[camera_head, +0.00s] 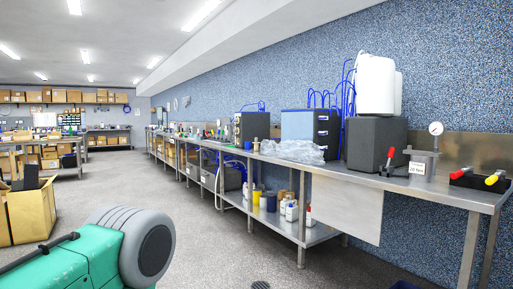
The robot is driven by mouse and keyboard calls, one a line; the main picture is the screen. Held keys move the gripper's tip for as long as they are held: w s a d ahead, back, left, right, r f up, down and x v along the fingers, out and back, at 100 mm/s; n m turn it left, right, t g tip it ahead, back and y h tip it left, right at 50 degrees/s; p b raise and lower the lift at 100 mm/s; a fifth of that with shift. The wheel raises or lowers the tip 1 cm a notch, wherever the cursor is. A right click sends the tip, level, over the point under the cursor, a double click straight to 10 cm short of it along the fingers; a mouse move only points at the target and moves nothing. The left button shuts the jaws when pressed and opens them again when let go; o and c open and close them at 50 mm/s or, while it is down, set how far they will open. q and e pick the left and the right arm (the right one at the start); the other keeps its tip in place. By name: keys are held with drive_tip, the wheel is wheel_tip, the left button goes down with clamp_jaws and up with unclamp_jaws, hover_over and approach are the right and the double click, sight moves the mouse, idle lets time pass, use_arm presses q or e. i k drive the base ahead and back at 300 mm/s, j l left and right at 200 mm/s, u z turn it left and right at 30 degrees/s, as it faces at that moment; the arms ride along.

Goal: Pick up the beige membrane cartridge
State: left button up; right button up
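I cannot make out a beige membrane cartridge in the head view. A long steel workbench (455,196) runs along the blue speckled wall on the right, with equipment on top and bottles on its lower shelf. Neither of my grippers shows in this view.
An open cardboard box (30,213) stands on the floor at the left. A dark box (376,143) with white containers (375,85) sits on the bench. The grey floor (225,245) in the middle is clear.

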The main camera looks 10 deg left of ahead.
sight(255, 143)
drive_tip(key=i+j+u, duration=0.4)
drive_tip(key=i, duration=0.5)
drive_tip(key=i+u, duration=0.4)
drive_tip(key=i, duration=2.65)
drive_tip(key=i+j+z, duration=0.1)
drive_tip(key=i+z, duration=0.2)
drive_tip(key=i, duration=0.25)
drive_tip(key=i+j+z, duration=0.25)
drive_tip(key=i, duration=0.25)
drive_tip(key=i+j+z, duration=0.3)
drive_tip(key=i, duration=0.2)
